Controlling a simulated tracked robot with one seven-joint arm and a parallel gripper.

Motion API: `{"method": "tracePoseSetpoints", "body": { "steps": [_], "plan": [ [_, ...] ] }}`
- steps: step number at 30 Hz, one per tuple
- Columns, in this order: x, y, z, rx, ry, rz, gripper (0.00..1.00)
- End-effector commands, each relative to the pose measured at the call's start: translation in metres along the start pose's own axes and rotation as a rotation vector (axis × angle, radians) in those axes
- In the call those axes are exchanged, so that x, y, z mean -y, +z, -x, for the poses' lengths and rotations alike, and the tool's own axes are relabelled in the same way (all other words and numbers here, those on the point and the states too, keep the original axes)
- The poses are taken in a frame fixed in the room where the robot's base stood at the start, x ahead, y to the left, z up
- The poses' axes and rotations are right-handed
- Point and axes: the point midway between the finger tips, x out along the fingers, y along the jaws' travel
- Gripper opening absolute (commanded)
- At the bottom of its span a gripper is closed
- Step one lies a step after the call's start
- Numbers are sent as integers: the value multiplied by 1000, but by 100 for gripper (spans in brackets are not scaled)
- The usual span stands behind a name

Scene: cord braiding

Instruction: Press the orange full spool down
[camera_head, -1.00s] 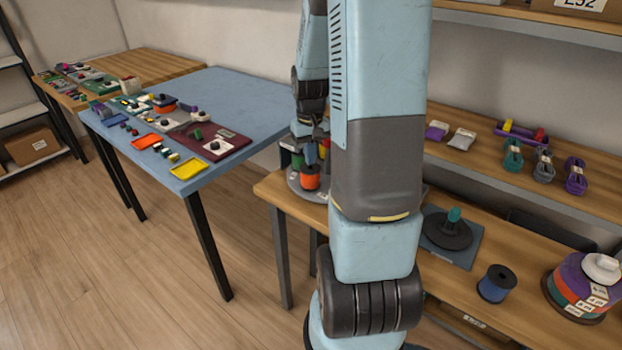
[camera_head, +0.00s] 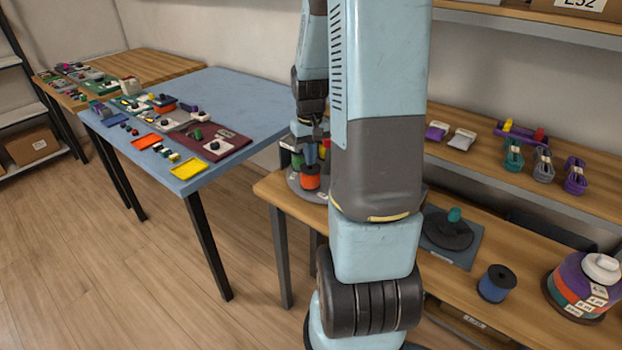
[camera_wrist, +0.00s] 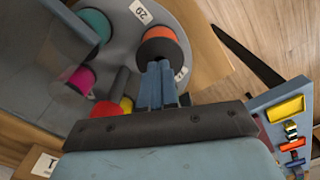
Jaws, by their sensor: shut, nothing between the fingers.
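The orange spool (camera_wrist: 163,45) stands upright on a round grey plate (camera_wrist: 125,20) in the wrist view, its dark top flange toward the camera. It also shows in the head view (camera_head: 310,182), partly hidden under my gripper. My gripper (camera_wrist: 158,68) is shut and empty, its blue fingers pointing down with the tips at the near edge of the spool's top. I cannot tell whether the tips touch it. In the head view my gripper (camera_head: 310,160) is right above the spool, and my arm hides part of the plate.
Other spools stand on the plate: teal (camera_wrist: 96,25), magenta (camera_wrist: 80,80) and a red one (camera_wrist: 104,108) beside a yellow part. A grey box-like body (camera_wrist: 40,50) rises at left. A blue table (camera_head: 230,90) with trays stands left in the head view. A blue spool (camera_head: 496,283) stands right.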

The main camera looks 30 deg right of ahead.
Motion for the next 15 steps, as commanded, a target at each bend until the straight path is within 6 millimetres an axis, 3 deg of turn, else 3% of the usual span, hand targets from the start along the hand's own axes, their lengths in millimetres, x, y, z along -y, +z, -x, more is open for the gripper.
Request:
{"method": "tracePoseSetpoints", "body": {
  "steps": [15],
  "plan": [
    [0,0,-8,1,0,0,0]
  ]
}}
